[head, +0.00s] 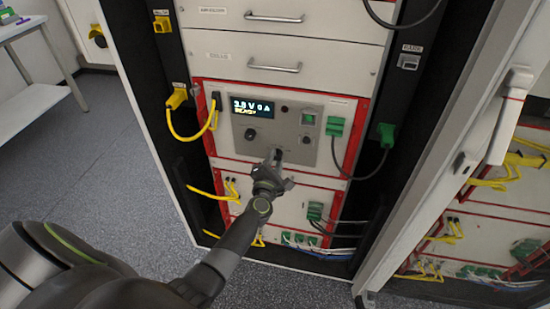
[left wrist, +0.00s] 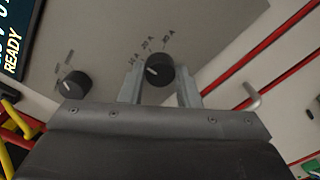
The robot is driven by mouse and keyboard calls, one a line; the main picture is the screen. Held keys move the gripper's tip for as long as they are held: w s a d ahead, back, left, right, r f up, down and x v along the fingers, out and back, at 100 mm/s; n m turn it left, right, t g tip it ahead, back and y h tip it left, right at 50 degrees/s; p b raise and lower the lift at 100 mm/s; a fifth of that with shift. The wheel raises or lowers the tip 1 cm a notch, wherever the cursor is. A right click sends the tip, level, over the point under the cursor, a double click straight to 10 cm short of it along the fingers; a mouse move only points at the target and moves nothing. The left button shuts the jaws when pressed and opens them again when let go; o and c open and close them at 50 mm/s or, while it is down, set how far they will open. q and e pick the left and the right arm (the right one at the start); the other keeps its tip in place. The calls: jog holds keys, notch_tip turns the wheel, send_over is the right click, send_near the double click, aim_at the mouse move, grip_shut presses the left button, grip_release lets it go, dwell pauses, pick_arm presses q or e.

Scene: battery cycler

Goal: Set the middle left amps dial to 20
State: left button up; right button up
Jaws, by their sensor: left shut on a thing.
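The amps dial (left wrist: 158,70) is a black round knob with a white pointer mark, on a grey panel (head: 290,110). My left gripper (head: 276,156) reaches up to the lower part of the panel. Its two fingers (left wrist: 160,84) stand either side of the dial and are shut on it. In the head view the gripper hides the dial. My right gripper is not in view.
Another black knob (left wrist: 75,84) sits left of the dial; in the head view it is below the display (head: 252,107), which shows READY. Yellow cables (head: 190,130) hang at left, a green plug (head: 335,126) at right. An open cabinet door (head: 450,150) stands at right.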

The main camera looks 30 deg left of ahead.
pick_arm(q)
jog(key=m+p, duration=0.1)
jog(key=m, duration=0.3)
jog(key=shift+m+p, duration=0.35)
jog(key=shift+m, duration=0.05)
dwell(0.4)
jog(key=o, duration=1)
jog(key=shift+c, duration=0.2)
jog(key=shift+s, duration=0.15)
